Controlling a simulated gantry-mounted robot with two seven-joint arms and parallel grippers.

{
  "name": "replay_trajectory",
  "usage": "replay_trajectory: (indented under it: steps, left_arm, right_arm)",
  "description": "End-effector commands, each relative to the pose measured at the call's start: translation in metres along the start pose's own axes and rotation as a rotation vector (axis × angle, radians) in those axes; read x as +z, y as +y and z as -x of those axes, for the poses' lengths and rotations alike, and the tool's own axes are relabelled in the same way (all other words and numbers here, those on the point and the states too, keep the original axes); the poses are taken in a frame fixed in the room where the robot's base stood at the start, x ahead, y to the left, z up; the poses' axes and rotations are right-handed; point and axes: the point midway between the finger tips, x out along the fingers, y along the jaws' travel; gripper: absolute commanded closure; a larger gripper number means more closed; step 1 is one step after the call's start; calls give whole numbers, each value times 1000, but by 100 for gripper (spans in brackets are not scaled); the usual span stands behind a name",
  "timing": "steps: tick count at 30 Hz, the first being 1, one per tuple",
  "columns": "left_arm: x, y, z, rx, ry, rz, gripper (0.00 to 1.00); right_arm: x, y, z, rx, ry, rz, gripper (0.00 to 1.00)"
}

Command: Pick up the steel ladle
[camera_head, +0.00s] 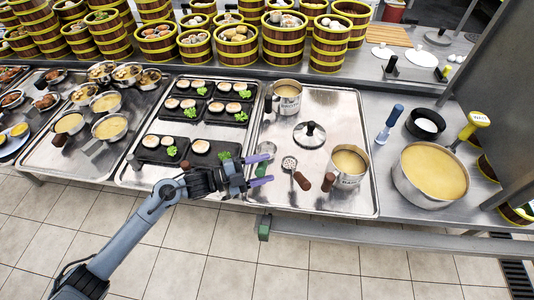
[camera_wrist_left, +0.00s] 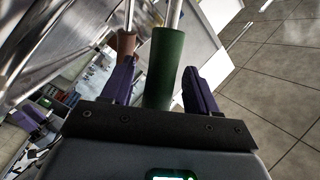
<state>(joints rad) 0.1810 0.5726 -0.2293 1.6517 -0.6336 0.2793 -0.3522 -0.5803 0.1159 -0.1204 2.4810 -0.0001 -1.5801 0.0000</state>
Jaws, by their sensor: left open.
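My left gripper (camera_head: 266,170) is over the front of the right-hand steel tray, its purple fingers apart. In the left wrist view a dark green handle (camera_wrist_left: 165,65) with a thin steel shaft lies between the open fingers (camera_wrist_left: 160,85). It looks like the steel ladle's handle; I cannot tell whether the fingers touch it. In the head view a grey-green rounded bowl (camera_head: 266,147) shows just beyond the gripper; the arm hides what joins it. A perforated skimmer (camera_head: 289,163) with a brown handle lies to the right.
A steel pot (camera_head: 348,168) stands right of the skimmer, another pot (camera_head: 287,97) farther back. A lid (camera_head: 309,134) lies between them. Black plates with buns (camera_head: 160,149) are to the left. A dark green piece (camera_head: 264,229) shows at the counter's front edge.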

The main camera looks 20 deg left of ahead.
Motion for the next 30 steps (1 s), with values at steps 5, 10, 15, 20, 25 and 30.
replay_trajectory:
  steps: [5,10,15,20,25,30]
  left_arm:
    - [0,0,-16,0,0,1,41]
    - [0,0,-19,1,-1,0,41]
    - [0,0,-18,1,-1,1,48]
    - [0,0,-18,1,0,1,73]
    - [0,0,-18,1,-1,1,99]
    - [0,0,-18,0,1,-1,100]
  right_arm:
    - [1,0,-3,1,0,1,57]
    - [1,1,-3,3,-1,3,57]
    - [1,2,-3,5,-1,6,57]
    - [1,2,-3,6,-2,6,57]
    - [1,2,-3,5,-2,6,57]
    - [1,2,-3,5,-2,6,57]
